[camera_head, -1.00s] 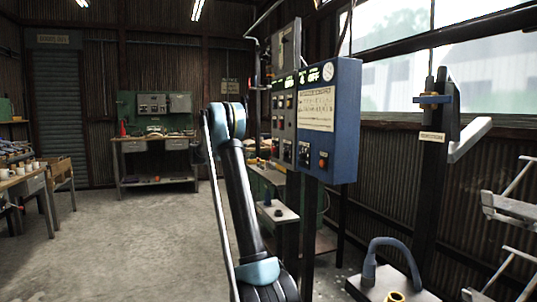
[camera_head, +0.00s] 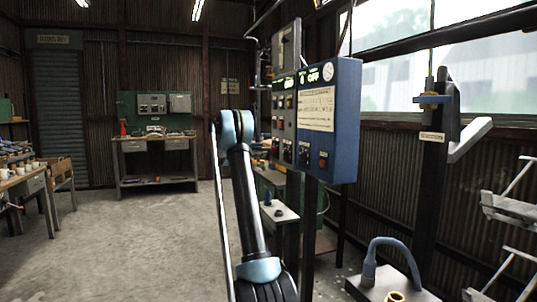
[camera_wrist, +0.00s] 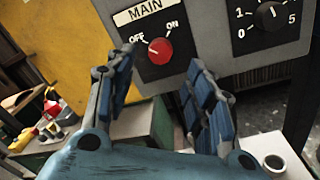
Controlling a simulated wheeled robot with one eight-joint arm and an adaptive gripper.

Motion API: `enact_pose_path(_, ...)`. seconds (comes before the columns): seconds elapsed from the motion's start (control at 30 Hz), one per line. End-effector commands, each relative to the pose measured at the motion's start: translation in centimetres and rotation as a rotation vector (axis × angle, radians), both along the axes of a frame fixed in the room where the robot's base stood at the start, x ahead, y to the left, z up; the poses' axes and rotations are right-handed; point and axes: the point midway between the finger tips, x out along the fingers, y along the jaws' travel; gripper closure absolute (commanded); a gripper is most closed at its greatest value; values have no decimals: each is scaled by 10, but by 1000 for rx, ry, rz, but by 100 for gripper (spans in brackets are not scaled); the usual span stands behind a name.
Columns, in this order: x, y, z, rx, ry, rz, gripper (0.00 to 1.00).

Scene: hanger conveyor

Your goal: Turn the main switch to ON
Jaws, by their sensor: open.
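The main switch is a red round knob (camera_wrist: 160,50) on a grey panel (camera_wrist: 205,25), under a white "MAIN" label, with OFF at its left and ON at its right. Its pale pointer mark appears to face OFF. My gripper (camera_wrist: 158,78) is open, its blue-padded fingers below and to either side of the knob; nothing is between them. Whether a finger touches the panel is unclear. In the head view the blue control box (camera_head: 338,140) shows "OFF" on its top display, and my gripper is hidden behind my arm.
A black dial (camera_wrist: 270,15) with numbers sits right of the main switch. A yellow surface (camera_wrist: 60,45) lies left. Below is a bench with a white cup-like part (camera_wrist: 273,163).

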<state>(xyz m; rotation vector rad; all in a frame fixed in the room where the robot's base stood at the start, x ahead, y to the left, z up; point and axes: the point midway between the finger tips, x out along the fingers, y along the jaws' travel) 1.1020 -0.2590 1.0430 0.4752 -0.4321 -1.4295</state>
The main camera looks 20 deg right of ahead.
Motion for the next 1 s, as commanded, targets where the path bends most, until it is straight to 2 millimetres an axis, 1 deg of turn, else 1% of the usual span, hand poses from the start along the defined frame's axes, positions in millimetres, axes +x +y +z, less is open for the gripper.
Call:
enact_pose_path(0.03,0,-10,0,0,0,-2,51)
enact_pose_path(0.2,3,-37,0,0,0,-1,51)
enact_pose_path(0.4,5,-56,0,1,0,-1,51)
enact_pose_path(0.53,6,-62,0,0,0,0,51)
enact_pose_path(0.8,6,-63,0,0,0,0,51)
enact_pose_path(0.83,6,-63,0,0,0,0,56)
enact_pose_path(0.87,6,-63,0,0,0,0,62)
enact_pose_path(0.9,6,-63,0,0,0,0,71)
enact_pose_path(0.97,6,-62,0,0,0,0,85)
enact_pose_path(1.0,6,-62,0,0,0,0,94)
